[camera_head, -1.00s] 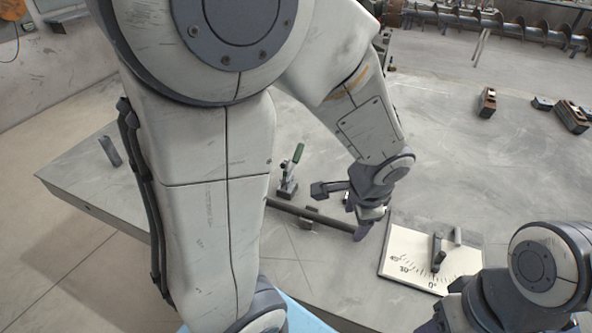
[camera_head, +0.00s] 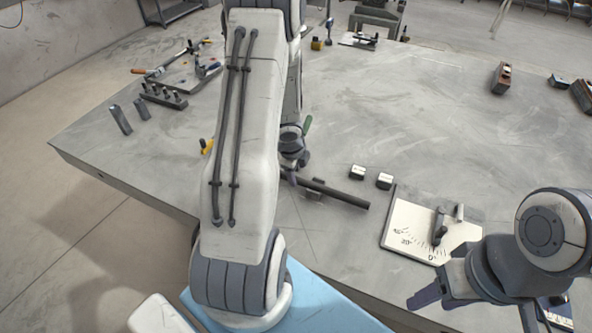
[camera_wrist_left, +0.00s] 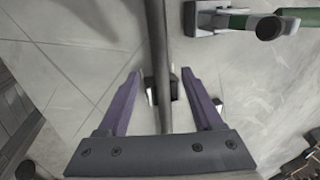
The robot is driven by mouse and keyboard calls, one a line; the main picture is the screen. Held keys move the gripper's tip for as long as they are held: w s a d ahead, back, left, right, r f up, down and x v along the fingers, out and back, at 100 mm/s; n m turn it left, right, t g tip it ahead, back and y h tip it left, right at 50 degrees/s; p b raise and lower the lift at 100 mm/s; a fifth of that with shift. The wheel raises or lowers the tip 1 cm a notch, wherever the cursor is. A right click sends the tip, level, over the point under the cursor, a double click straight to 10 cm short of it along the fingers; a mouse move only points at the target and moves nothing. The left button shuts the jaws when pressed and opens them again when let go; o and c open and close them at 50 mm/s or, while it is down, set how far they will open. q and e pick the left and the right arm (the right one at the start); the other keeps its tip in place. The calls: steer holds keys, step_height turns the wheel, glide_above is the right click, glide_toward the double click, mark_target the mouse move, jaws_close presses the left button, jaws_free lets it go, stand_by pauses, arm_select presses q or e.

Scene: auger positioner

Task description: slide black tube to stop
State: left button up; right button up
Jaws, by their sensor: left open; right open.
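The black tube (camera_head: 335,191) lies on the grey table, its right end free and its left part hidden behind my left arm. In the left wrist view the tube (camera_wrist_left: 157,50) runs lengthwise between the spread fingers of my left gripper (camera_wrist_left: 160,88), which is open around it. A small dark support (camera_wrist_left: 150,90) sits under the tube between the fingers. In the head view my left gripper (camera_head: 290,172) is at the tube's left part, mostly hidden by my arm. My right gripper (camera_head: 432,285) is open and empty at the front right, apart from the tube.
A green-handled clamp (camera_wrist_left: 235,20) stands beside the tube. A white angle plate (camera_head: 408,237) with a dark pointer lies to the right of the tube. Pegs and tools (camera_head: 165,95) lie at the back left.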

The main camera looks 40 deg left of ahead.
mark_target(299, 179)
arm_select(q)
steer(key=shift+b+x, duration=1.2)
steer(key=shift+x, duration=1.2)
arm_select(e)
steer(key=shift+f, duration=1.7)
arm_select(q)
jaws_close()
steer(key=shift+s+a+p, duration=0.2)
steer(key=shift+a+p, duration=0.3)
steer(key=shift+a, duration=0.35)
steer(key=shift+s+a+p, duration=0.2)
steer(key=shift+a+p, duration=0.3)
steer(key=shift+a, duration=0.35)
steer(key=shift+s+a+p, duration=0.15)
steer(key=shift+a+p, duration=0.35)
steer(key=shift+a, duration=0.4)
arm_select(e)
steer(key=shift+r, duration=1.45)
arm_select(q)
jaws_free()
steer(key=p+v, duration=0.7)
steer(key=v, duration=0.3)
steer(key=shift+r, duration=0.3)
arm_select(e)
step_height(299, 179, up, 7)
